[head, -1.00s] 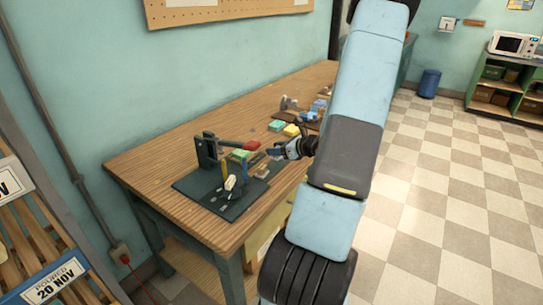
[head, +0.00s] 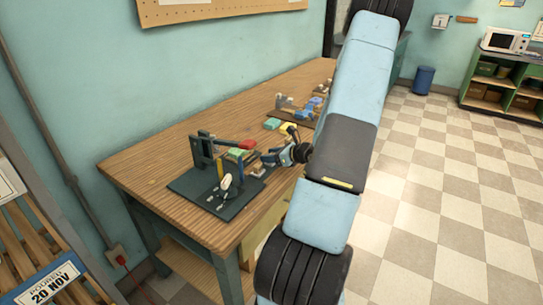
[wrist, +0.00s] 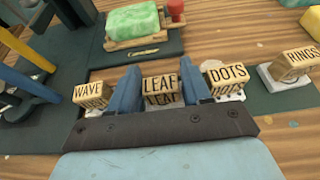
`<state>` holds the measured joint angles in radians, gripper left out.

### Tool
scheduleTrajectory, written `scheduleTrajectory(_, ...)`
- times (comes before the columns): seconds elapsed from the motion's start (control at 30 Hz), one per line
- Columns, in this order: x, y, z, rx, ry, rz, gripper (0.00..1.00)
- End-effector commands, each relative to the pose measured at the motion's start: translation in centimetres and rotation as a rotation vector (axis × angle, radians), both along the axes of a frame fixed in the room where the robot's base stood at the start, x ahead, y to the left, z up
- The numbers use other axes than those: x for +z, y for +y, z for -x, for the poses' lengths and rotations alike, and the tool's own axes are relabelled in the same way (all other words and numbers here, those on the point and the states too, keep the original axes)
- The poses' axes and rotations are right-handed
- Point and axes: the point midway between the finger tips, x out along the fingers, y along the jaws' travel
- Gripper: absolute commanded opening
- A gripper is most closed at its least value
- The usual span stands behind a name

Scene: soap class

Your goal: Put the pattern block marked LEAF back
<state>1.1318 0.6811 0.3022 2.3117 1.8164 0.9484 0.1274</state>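The LEAF pattern block (wrist: 161,90) is a small wooden cube with dark lettering, seen in the wrist view. It is between the two blue fingers of my gripper (wrist: 161,86), which lie close against its sides with no clear gap. The WAVE block (wrist: 91,96) is just left of the fingers and the DOTS block (wrist: 227,77) just right, roughly in line with LEAF. The fingers and palm hide part of what is under LEAF, so I cannot tell whether it rests on something. In the head view my gripper (head: 277,157) is low over the bench's front edge.
The block reading RINGS (wrist: 299,66) sits farther right on a pale pad. A green soap bar (wrist: 132,20) lies on a wooden tray behind the blocks, beside a red cylinder (wrist: 176,10). A dark press with an upright post (head: 195,155) stands left on the wooden bench (head: 130,160).

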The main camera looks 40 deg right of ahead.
Motion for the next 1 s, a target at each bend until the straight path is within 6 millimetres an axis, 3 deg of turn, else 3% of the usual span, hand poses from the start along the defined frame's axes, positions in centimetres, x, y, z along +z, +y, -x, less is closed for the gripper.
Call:
scheduleTrajectory(0.43, 0.5, -0.6, 0.9, -0.007, -0.001, 0.002, 0.52)
scheduleTrajectory(1.0, 4.3, -3.6, 9.3, -0.006, 0.000, 0.003, 0.52)
